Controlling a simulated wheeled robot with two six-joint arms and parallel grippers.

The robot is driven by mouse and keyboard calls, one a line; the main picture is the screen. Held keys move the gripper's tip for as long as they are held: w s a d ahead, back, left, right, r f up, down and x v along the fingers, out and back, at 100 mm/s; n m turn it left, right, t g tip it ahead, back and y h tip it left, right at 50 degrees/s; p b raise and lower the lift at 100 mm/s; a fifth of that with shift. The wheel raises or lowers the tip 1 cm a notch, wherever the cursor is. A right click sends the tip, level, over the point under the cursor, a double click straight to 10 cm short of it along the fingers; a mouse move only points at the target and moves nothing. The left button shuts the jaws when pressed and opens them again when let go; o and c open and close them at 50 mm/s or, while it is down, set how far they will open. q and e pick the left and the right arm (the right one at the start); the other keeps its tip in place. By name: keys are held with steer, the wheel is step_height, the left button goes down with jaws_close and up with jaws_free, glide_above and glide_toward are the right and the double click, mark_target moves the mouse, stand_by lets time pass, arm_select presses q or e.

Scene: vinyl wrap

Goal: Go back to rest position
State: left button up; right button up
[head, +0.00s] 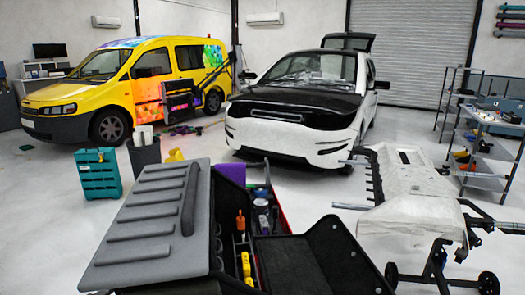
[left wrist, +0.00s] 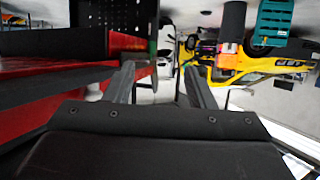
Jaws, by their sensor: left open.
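My left gripper (left wrist: 159,72) shows in the left wrist view with its two grey fingers spread apart. Nothing is visible between the fingers. A red and black surface (left wrist: 60,80) lies close on the left side of that view, beside the left finger; I cannot tell whether they touch. The yellow van (left wrist: 235,70) shows in the background at the right, appearing upside down. I do not make out either gripper in the head view, and my right gripper is in neither view.
An open toolbox with a grey lid (head: 140,225) and tools inside fills the near middle of the head view. A white bumper on a wheeled stand (head: 410,195) is at right. A teal crate (head: 98,175), yellow van (head: 75,95) and white car (head: 300,100) stand beyond.

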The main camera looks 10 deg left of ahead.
arm_select(q)
steer(key=s+d+f+n+g+y, duration=0.1)
steer(key=s+d+f+g, duration=0.25)
steer(key=s+f, duration=0.85)
steer(key=s+d+f+g+y, duration=0.15)
steer(key=s+d+f, duration=0.35)
steer(key=s+f, duration=0.65)
steer(key=s+d+f+g+h, duration=0.1)
steer(key=s+d+f+g, duration=0.2)
steer(key=s+d+f, duration=0.4)
steer(key=s+d+f+m+g+h, duration=0.1)
steer(key=s+d+f+g, duration=0.3)
steer(key=s, duration=1.4)
steer(key=d+f+h, duration=0.1)
steer(key=d+f, duration=0.2)
steer(key=d, duration=0.3)
steer(key=shift+d+f+g, duration=0.3)
steer(key=shift+d+f, duration=0.1)
steer(key=shift+w+a+f, duration=0.1)
steer(key=shift+w+a, duration=0.05)
